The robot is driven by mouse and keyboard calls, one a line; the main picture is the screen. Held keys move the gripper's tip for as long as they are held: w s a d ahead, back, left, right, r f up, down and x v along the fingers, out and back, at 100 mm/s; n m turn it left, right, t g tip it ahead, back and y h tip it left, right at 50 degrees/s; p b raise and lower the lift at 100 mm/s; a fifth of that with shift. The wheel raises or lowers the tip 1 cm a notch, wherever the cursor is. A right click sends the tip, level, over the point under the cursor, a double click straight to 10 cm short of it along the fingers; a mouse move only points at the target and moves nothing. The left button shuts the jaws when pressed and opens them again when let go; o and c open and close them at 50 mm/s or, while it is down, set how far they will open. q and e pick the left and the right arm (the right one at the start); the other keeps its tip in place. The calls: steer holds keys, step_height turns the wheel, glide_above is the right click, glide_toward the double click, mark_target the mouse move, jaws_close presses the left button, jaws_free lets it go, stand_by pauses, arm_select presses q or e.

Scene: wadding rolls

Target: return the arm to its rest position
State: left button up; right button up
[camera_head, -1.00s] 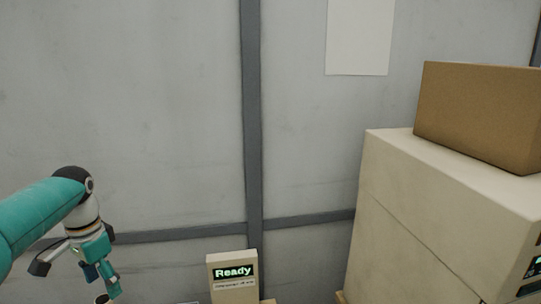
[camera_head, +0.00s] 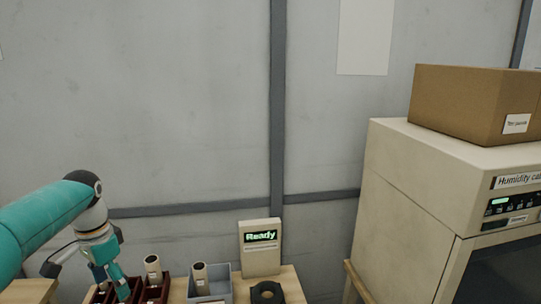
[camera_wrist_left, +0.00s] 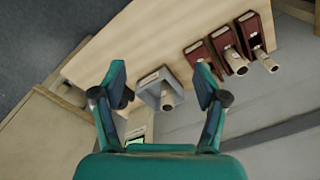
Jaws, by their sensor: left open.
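My left arm comes in from the left in the head view. Its gripper (camera_head: 108,277) is over the red holders at the bottom left. In the left wrist view the gripper (camera_wrist_left: 160,75) has its two fingers wide apart with nothing between the tips. A red holder (camera_head: 155,291) with a pale roll (camera_head: 152,267) stands just right of the gripper. In the left wrist view the red holders lie to the right, and two pale rolls (camera_wrist_left: 235,61) show there. My right gripper is not in view.
A grey bin (camera_head: 219,289) holds another pale roll (camera_head: 199,273). A "Ready" display (camera_head: 260,256) and a black ring-shaped thing (camera_head: 267,293) stand to its right. A humidity cabinet (camera_head: 410,205) with a cardboard box (camera_head: 460,100) on top fills the right.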

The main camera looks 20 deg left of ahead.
arm_select(q)
steer(key=w+d+f+h, duration=0.1)
steer(key=w+d+f, duration=0.3)
steer(key=d+f, duration=0.75)
steer(key=w+d+f+h, duration=0.2)
steer(key=w+d+f, duration=0.2)
steer(key=d+f, duration=0.75)
steer(key=s+d+f+n+h, duration=0.1)
steer(key=s+d+f+n, duration=0.2)
steer(key=s+d+f, duration=1.25)
step_height(320, 180, down, 11)
steer(key=a+b, duration=0.1)
steer(key=b, duration=0.9)
steer(key=shift+s+a, duration=0.25)
steer(key=shift+s, duration=0.1)
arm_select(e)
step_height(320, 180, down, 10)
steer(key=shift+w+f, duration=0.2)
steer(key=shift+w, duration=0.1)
